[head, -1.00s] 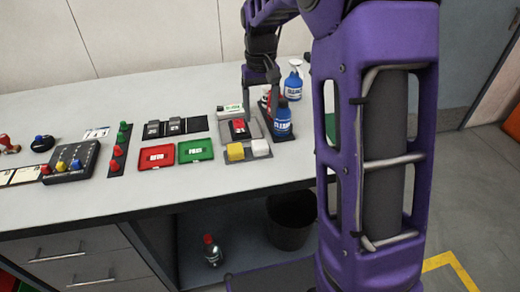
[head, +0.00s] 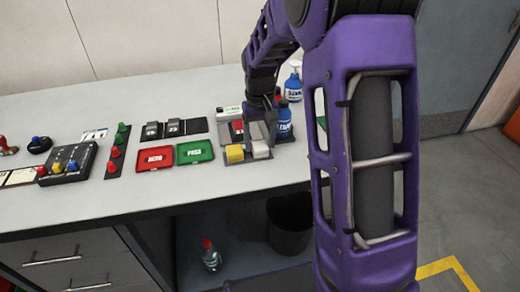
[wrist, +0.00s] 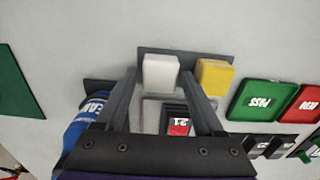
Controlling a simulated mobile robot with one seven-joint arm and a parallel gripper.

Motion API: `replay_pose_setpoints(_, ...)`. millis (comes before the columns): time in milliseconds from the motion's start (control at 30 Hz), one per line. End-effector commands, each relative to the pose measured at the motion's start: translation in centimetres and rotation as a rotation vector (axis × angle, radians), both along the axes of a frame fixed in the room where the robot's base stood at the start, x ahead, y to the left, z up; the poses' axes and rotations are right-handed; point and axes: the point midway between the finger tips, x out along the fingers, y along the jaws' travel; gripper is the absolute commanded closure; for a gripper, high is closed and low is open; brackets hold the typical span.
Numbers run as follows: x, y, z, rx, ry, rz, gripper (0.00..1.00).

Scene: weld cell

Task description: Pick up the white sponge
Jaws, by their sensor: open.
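The white sponge (head: 260,149) sits on a dark grey mat (head: 248,157) near the front edge of the bench, just right of the yellow sponge (head: 234,153). In the wrist view the white sponge (wrist: 160,72) shows ahead, in the gap between the fingers, with the yellow sponge (wrist: 214,76) to its right. My gripper (head: 260,138) is open and empty, above and behind the white sponge. In the wrist view its two fingers (wrist: 165,80) point toward the mat. I cannot tell the exact height between fingertips and sponge.
Blue cleaner bottles (head: 285,122) stand right beside the gripper. A device with a red part (head: 237,128) lies behind the sponges. Green (head: 195,151) and red (head: 156,158) trays lie to the left. The bench front is clear.

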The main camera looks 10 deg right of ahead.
Motion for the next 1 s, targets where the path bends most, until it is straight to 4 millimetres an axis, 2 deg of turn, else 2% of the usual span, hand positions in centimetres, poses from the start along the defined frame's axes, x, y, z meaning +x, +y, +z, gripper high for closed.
replay_pose_setpoints(33, 0.0, 0.0, 0.0, 0.000, 0.000, 0.000, 0.34)
replay_pose_setpoints(400, 0.0, 0.0, 0.1, 0.000, 0.000, 0.000, 0.98)
replay_pose_setpoints(667, 0.0, 0.0, 0.5, 0.000, -0.002, 0.000, 0.98)
replay_pose_setpoints(767, 0.1, 0.0, 1.8, 0.000, -0.004, 0.000, 0.98)
replay_pose_setpoints(1000, 0.1, 0.0, 6.7, 0.000, -0.004, 0.000, 0.98)
